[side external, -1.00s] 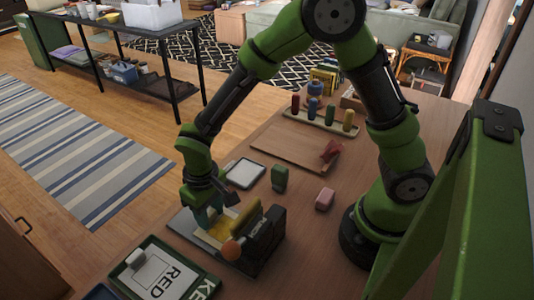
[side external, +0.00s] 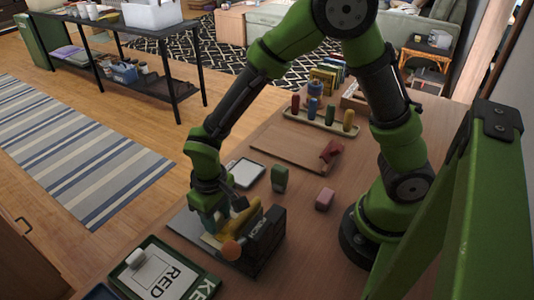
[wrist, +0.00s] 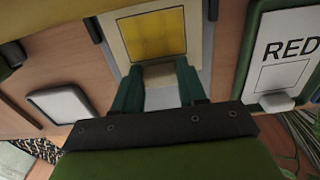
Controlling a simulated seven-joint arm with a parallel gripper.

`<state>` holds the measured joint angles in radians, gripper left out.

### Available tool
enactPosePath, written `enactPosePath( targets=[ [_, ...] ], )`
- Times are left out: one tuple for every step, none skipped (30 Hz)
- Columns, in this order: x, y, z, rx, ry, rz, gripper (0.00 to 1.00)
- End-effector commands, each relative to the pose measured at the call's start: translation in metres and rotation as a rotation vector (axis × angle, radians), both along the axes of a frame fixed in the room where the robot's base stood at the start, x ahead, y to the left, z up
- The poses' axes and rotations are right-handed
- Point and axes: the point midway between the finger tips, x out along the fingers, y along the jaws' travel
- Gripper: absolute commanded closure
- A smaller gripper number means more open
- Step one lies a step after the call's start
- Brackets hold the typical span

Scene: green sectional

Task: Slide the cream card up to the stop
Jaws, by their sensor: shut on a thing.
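The cream card (wrist: 153,35) has a yellow square on its face and lies flat on a grey track, in the upper middle of the wrist view. My gripper (wrist: 158,70) has its two green fingers closed on a pale raised block at the card's near edge, which looks like the card's grip. In the side external view my gripper (side external: 217,222) is low over the track and hides most of the card. I cannot tell which part is the stop.
A green-framed board marked RED (side external: 168,270) lies in front. A white-faced tile (side external: 247,172), a green block (side external: 279,178) and a pink block (side external: 324,199) lie behind and right. A pegged tray (side external: 320,121) stands farther back.

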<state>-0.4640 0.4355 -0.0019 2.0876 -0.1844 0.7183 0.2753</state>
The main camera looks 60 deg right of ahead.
Motion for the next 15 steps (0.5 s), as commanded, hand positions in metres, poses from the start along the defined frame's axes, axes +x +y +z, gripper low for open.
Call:
enactPosePath(
  targets=[
    [-0.0016,0.0002,0.0001,0.0,0.0,0.0,0.87],
    [-0.002,0.0001,0.0001,0.0,0.0,0.0,0.87],
    [-0.0023,0.0001,0.0001,0.0,0.0,0.0,0.87],
    [-0.0024,0.0001,0.0001,0.0,0.0,0.0,0.87],
    [-0.0023,0.0002,0.0001,0.0,0.0,0.0,0.87],
    [-0.0023,0.0002,0.0001,0.0,0.0,0.0,0.87],
    [-0.0022,0.0002,0.0001,0.0,0.0,0.0,0.87],
    [-0.0022,0.0002,0.0001,0.0,0.0,0.0,0.87],
    [-0.0022,0.0002,0.0001,0.0,0.0,0.0,0.54],
    [-0.0022,0.0002,0.0001,0.0,0.0,0.0,0.5],
    [-0.0022,0.0002,0.0001,0.0,0.0,0.0,0.45],
    [-0.0021,0.0001,0.0001,0.0,0.0,0.0,0.39],
    [-0.0021,0.0001,0.0001,0.0,0.0,0.0,0.34],
    [-0.0021,0.0001,0.0001,0.0,0.0,0.0,0.3],
    [-0.0021,0.0001,0.0001,0.0,0.0,0.0,0.29]
  ],
)
